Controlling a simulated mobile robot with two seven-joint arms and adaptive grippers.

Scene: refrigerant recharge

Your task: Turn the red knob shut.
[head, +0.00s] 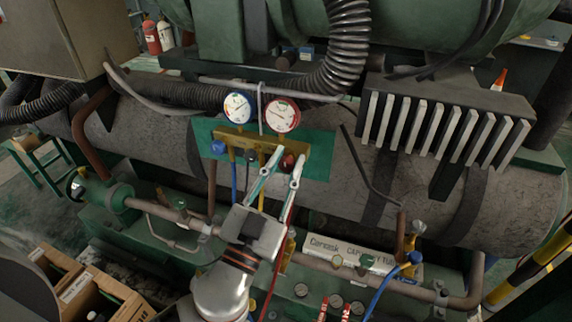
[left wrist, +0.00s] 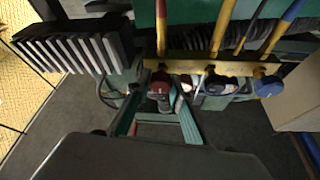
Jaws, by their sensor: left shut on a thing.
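The red knob (head: 288,161) sits at the right end of the brass gauge manifold (head: 236,140), mounted on a green plate. My left gripper (head: 290,157) reaches up from below with its fingers on either side of the red knob and is shut on it. The left wrist view shows the red knob (left wrist: 160,88) between the fingers of my left gripper (left wrist: 158,100); the fingers partly hide it. How far the knob is turned cannot be told. My right gripper is in neither view.
A blue knob (head: 218,147) and a dark knob (head: 251,155) sit on the same manifold. A blue-rimmed gauge (head: 237,107) and a red-rimmed gauge (head: 283,115) stand above it. Hoses hang below. A finned block (head: 445,118) is to the right, with cardboard boxes (head: 92,291) lower left.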

